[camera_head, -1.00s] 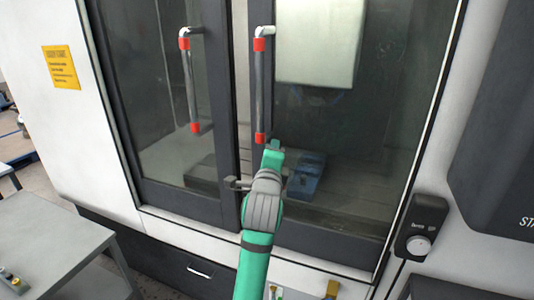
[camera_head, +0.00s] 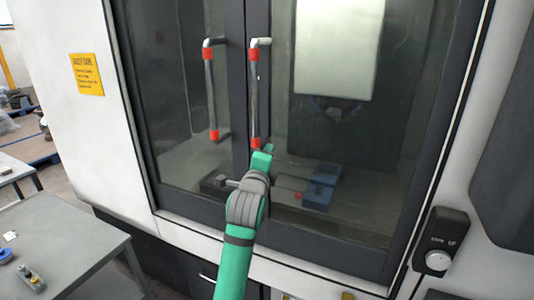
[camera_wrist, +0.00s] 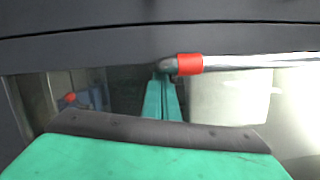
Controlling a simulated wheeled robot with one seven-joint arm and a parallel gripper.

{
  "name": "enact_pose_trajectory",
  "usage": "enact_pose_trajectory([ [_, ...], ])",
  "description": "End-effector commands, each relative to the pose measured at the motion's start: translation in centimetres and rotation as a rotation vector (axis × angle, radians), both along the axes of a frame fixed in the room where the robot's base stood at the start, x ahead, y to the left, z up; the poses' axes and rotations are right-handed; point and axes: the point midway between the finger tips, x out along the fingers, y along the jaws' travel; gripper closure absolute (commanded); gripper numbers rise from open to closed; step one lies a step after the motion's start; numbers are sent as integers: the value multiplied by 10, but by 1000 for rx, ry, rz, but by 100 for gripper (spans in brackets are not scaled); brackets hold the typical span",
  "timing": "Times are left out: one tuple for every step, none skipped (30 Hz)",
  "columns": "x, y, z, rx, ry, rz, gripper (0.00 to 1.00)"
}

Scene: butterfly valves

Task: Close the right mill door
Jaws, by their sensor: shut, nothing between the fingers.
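The right mill door (camera_head: 258,205) is a dark-framed glass panel. Its frame edge stands against or very close to the left door's frame (camera_head: 235,120); a tiny remaining gap is hard to judge. The right door's metal handle (camera_head: 255,100) is upright with red ends; it also shows in the wrist view (camera_wrist: 240,62). My green gripper (camera_head: 266,150) is shut and empty, at the lower end of that handle. In the wrist view, my fingers (camera_wrist: 162,98) lie together by the handle's red end; contact is unclear.
The left door's similar handle (camera_head: 210,95) is close by on the left. A blue vise-like block (camera_head: 320,185) shows behind the glass. A control box with a knob (camera_head: 440,242) is on the right. A grey table (camera_head: 75,250) stands at the lower left.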

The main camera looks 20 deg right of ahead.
Motion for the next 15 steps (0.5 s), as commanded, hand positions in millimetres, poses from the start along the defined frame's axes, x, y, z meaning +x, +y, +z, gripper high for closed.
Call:
enact_pose_trajectory([
  [7,11,1,-1,0,21,100],
  [7,11,1,-2,0,22,100],
  [7,11,1,-2,0,22,100],
  [6,11,0,-1,0,22,100],
  [6,10,0,-1,0,22,100],
  [4,8,0,-1,0,22,100],
  [3,6,-1,-1,1,21,100],
  [1,4,-2,0,0,22,100],
  [-2,1,-3,1,-1,20,100],
  [-4,-3,-4,1,0,19,100],
  [-8,-8,-5,1,1,16,100],
  [-12,-14,-6,1,0,12,100],
  [-17,-20,-7,2,-1,8,100],
  [-21,-27,-8,2,-1,4,100],
  [-28,-17,-8,-2,-2,7,100],
])
